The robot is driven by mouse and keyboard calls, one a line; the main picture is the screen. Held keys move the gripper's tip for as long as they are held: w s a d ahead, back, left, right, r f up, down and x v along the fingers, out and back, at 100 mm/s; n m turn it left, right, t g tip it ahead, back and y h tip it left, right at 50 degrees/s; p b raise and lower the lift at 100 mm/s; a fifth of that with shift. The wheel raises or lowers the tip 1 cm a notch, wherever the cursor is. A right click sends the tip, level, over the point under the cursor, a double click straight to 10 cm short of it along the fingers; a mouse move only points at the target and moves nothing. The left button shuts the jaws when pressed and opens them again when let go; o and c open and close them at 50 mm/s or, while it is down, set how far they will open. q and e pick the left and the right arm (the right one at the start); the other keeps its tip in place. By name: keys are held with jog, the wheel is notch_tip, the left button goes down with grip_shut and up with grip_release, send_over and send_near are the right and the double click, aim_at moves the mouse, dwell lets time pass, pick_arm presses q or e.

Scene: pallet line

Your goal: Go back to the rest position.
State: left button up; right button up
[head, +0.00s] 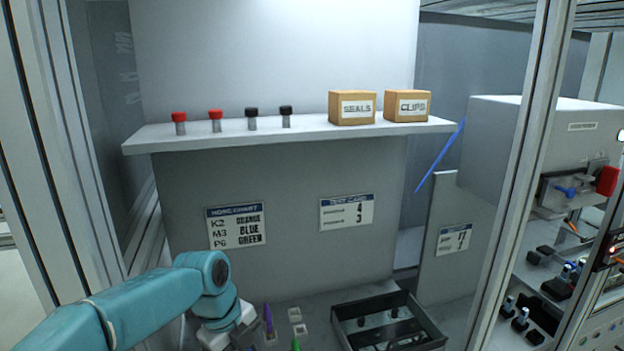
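My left arm comes in from the lower left in teal. Its wrist bends down beside the work surface, and the white and dark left gripper (236,334) is partly in view at the bottom edge. Its fingertips are not clear, so I cannot tell whether it is open or shut or holds anything. A purple pointed piece (268,318) stands upright just right of it. A green tip (296,344) shows at the bottom edge. My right gripper is not in view.
A dark open tray (437,335) with small dark items lies right of the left gripper. Small pale blocks (295,314) sit between. A shelf (300,136) above carries red-capped and black-capped vials and two boxes (352,107). A metal post (528,160) stands right.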

pick_arm(q)
jog(key=s+f+n, duration=0.2)
jog(key=f+n, duration=0.2)
jog(key=f, duration=0.3)
jog(key=s+d+f+n+h, duration=0.1)
jog(key=s+f+n, duration=0.1)
jog(key=f+n, duration=0.35)
jog(key=s+f+n, duration=0.2)
jog(key=s+f, duration=0.1)
jog(key=f, duration=0.6)
jog(key=s+f+n, duration=0.6)
jog(key=s+n, duration=0.2)
jog(key=s, duration=0.1)
jog(key=s+f+n, duration=0.5)
jog(key=s+n, duration=0.4)
notch_tip(320, 180, down, 9)
jog(key=b, duration=1)
jog(key=shift+w+a+f+m, duration=0.15)
jog(key=shift+a+m, duration=0.2)
jog(key=shift+m, duration=0.1)
